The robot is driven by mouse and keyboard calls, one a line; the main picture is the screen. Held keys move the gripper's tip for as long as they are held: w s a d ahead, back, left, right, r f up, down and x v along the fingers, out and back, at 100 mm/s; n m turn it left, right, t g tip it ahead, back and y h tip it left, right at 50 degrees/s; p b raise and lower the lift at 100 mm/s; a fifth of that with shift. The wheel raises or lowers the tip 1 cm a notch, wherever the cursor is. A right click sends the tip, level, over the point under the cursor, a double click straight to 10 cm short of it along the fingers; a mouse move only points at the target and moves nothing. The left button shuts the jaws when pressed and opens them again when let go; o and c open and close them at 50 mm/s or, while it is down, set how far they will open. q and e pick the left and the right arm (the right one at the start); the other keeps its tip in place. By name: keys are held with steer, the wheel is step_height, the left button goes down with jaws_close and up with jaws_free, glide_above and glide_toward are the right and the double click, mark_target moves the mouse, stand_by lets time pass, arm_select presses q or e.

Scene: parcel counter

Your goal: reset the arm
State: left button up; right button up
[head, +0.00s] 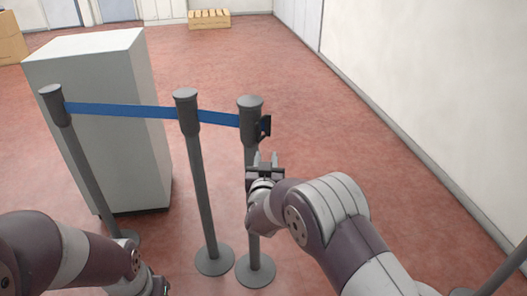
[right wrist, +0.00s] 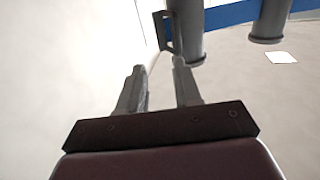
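My right gripper (head: 265,158) is in front of the right-hand barrier post (head: 251,108), a little below its dark head. Its two fingers stand apart with nothing between them. In the right wrist view the open fingers (right wrist: 158,68) point toward a dark bracket (right wrist: 164,32) on the side of a post; I see no clear contact. My left arm (head: 75,258) comes in at the lower left. Only a part of its gripper end shows at the bottom edge, and its fingers are hidden or cut off.
A blue belt (head: 120,110) runs from the left post (head: 80,160) past the middle post (head: 198,170) to the right post. A grey cabinet (head: 100,90) stands behind. A wooden crate (head: 209,19) lies far back. Red floor is clear between posts and right wall.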

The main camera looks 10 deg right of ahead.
steer(key=s+a+f+n+g+y, duration=0.2)
steer(key=s+f+n+g+y, duration=0.15)
steer(key=s+f+g, duration=0.8)
steer(key=s+d+g, duration=0.3)
steer(key=s+d, duration=0.2)
steer(key=s, duration=0.6)
steer(key=s+d+g, duration=0.3)
steer(key=s+d, duration=0.1)
steer(key=s, duration=0.6)
steer(key=s+d+r+m+t+p, duration=0.1)
steer(key=d+r+p, duration=0.2)
steer(key=r+p, duration=1.7)
step_height(320, 180, up, 3)
steer(key=shift+s+r+h, duration=0.1)
steer(key=shift+s+h, duration=0.05)
steer(key=shift+h, duration=0.2)
